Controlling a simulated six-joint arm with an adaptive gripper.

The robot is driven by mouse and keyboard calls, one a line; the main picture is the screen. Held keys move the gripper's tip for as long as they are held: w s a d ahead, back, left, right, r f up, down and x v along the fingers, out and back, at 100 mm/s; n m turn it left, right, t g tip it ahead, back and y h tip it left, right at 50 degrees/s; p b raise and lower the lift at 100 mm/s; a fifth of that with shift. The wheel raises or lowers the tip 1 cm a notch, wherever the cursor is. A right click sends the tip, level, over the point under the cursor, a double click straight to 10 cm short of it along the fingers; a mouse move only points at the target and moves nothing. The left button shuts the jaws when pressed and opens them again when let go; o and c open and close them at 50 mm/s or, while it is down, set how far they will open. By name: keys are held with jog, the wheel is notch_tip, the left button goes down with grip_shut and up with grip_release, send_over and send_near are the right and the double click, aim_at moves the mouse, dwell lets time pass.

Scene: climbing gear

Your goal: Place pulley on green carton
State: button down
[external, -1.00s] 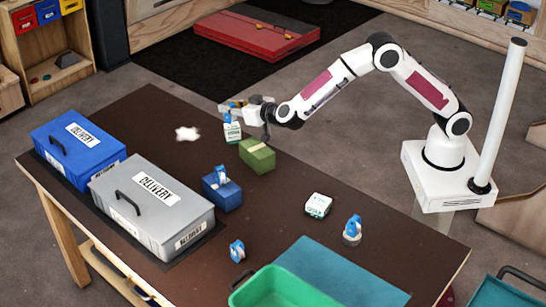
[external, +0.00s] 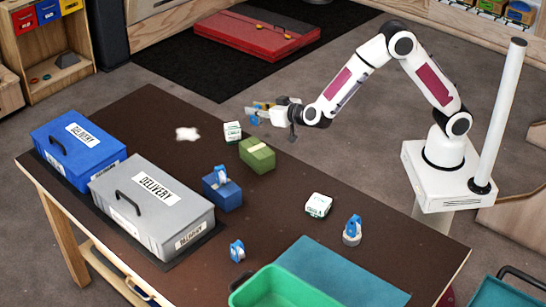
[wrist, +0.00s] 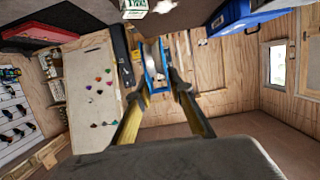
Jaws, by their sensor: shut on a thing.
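My gripper (external: 258,110) is shut on a blue pulley (wrist: 152,68), held between the two fingertips in the wrist view. In the external view the held pulley (external: 251,118) shows small and partly hidden by the fingers. The green carton (external: 257,156), olive with a pale band, sits on the brown table. The pulley is in the air above and behind the carton, apart from it. A white box with green marks (external: 232,132) stands just left of the carton.
A blue carton with a pulley on top (external: 222,187) stands in front of the green carton. Another pulley stands on a round base (external: 352,231), one lies on the table (external: 237,251). A white box (external: 318,205), green tray (external: 283,288) and grey delivery box (external: 152,208) are nearby.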

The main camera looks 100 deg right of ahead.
aim_at(256, 124)
jog(key=shift+f, duration=3.1)
jog(key=shift+f, duration=0.15)
jog(key=shift+f, duration=1.7)
jog(key=shift+f, duration=0.15)
jog(key=c, duration=1.8)
grip_release()
jog(key=shift+v, duration=6.05)
